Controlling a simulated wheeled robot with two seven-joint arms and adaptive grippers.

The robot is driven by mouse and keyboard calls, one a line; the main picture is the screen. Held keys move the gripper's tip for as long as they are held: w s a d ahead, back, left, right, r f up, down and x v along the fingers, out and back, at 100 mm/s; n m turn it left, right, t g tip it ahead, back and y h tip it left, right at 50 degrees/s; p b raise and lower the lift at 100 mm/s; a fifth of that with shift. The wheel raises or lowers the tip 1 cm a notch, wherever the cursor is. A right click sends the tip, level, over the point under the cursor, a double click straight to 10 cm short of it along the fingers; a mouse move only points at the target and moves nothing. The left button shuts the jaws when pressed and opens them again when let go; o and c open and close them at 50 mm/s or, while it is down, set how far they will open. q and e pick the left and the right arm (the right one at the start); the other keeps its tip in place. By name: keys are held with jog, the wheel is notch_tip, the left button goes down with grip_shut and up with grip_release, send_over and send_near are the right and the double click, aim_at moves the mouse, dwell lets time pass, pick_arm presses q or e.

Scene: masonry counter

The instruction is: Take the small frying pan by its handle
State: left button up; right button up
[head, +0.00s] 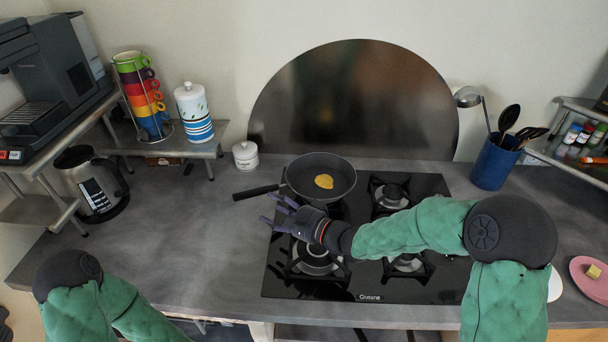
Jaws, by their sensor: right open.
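The small frying pan (305,170) is dark and sits on the back left burner of the black gas hob (345,284). A yellow piece of food (324,181) lies in it. Its black handle (258,192) points left over the counter. My right gripper (277,212) is open, just in front of the pan and below its handle, with the fingers pointing left. It looks apart from the handle, though the exact gap is hard to judge. My left arm shows at the lower left; its gripper is not in view.
A small white lidded jar (245,155) stands behind the handle. A kettle (91,184) and a stack of coloured mugs (141,92) are at the left. A blue utensil holder (494,163) and a pink plate (588,283) are at the right. The counter left of the hob is clear.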

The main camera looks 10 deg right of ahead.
aim_at(249, 197)
jog(key=b+x, duration=0.3)
jog(key=x, duration=0.6)
jog(key=shift+w+a+b, duration=0.15)
jog(key=shift+a+b, duration=0.25)
jog(key=shift+w+a+r, duration=0.1)
jog(key=shift+w+a, duration=0.1)
jog(key=shift+w, duration=0.05)
grip_shut()
jog(key=shift+r, duration=0.15)
